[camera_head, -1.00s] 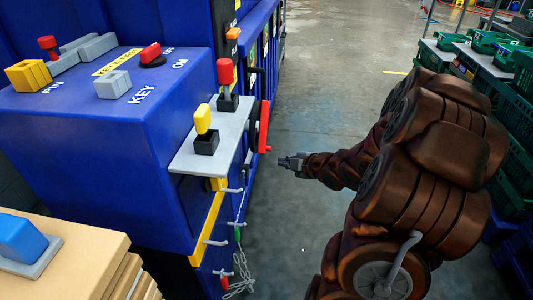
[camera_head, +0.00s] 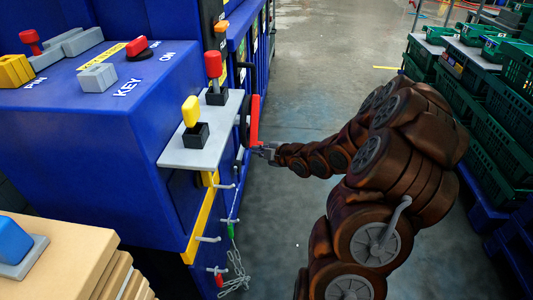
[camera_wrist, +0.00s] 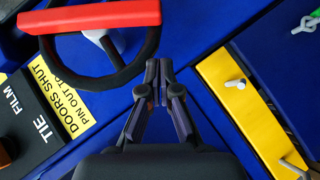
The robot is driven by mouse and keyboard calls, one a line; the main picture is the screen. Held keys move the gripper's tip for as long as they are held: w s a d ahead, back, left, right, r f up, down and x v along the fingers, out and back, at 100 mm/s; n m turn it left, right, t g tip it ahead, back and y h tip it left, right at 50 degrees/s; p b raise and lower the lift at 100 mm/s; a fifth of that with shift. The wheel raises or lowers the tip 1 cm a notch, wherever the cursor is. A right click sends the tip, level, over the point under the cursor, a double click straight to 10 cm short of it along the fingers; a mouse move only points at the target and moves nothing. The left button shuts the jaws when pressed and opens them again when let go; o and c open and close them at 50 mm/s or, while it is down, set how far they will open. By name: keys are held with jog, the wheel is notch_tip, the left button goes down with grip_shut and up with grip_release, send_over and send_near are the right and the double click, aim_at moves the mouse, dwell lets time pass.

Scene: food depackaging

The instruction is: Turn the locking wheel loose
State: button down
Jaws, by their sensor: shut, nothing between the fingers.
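The locking wheel (camera_wrist: 151,45) has a black rim, a pale spoke and hub, and a red bar across it. In the wrist view it is at the upper left, on the blue machine front. In the head view its red bar (camera_head: 254,122) stands upright, seen edge-on, beside the grey shelf. My gripper (camera_wrist: 159,66) is shut and empty, with its fingertips just right of the rim's lower right side. In the head view my gripper (camera_head: 258,150) is at the lower end of the red bar. I cannot tell whether it touches the wheel.
A grey shelf (camera_head: 184,157) with a yellow-topped and a red-topped lever juts out left of the wheel. Below it are a yellow strip (camera_head: 203,222), metal hooks and a hanging chain (camera_head: 238,270). Green crates (camera_head: 494,110) line the right side.

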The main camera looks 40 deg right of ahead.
jog(key=shift+w+d+f, duration=0.3)
jog(key=shift+w+f, duration=0.2)
jog(key=shift+w, duration=0.15)
jog(key=shift+w+d+f, duration=0.3)
jog(key=shift+w+f, duration=0.15)
jog(key=shift+w, duration=0.15)
jog(key=shift+w+d+f, duration=0.3)
jog(key=shift+w+f, duration=0.2)
jog(key=shift+w, duration=0.15)
jog(key=shift+d+f+b, duration=0.2)
jog(key=shift+b, duration=0.15)
